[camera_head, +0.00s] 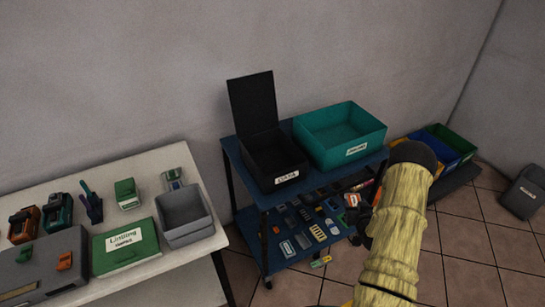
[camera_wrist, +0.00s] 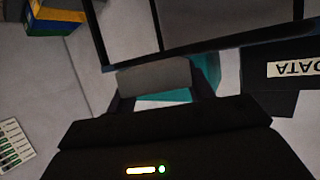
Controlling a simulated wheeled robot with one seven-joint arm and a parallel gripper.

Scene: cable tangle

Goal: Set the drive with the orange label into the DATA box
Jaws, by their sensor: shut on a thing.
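My gripper (camera_wrist: 158,84) is shut on a flat grey block, likely the drive (camera_wrist: 154,74), held crosswise between the fingers in the wrist view. No orange label shows on the face turned to this camera. In the head view my arm hides most of the gripper, beside the right end of the cart. The black DATA box (camera_head: 276,160) stands on the cart's top shelf with its lid (camera_head: 253,101) raised at the back. The box's white label (camera_wrist: 293,68) shows upside down at the right of the wrist view, apart from the held block.
A teal labelled box (camera_head: 340,133) stands right of the DATA box on the blue cart (camera_head: 236,152). Several small devices lie on the lower shelf (camera_head: 312,228). Blue and green bins (camera_head: 452,142) stand to the right. A white table (camera_head: 150,181) with tools and cases stands left.

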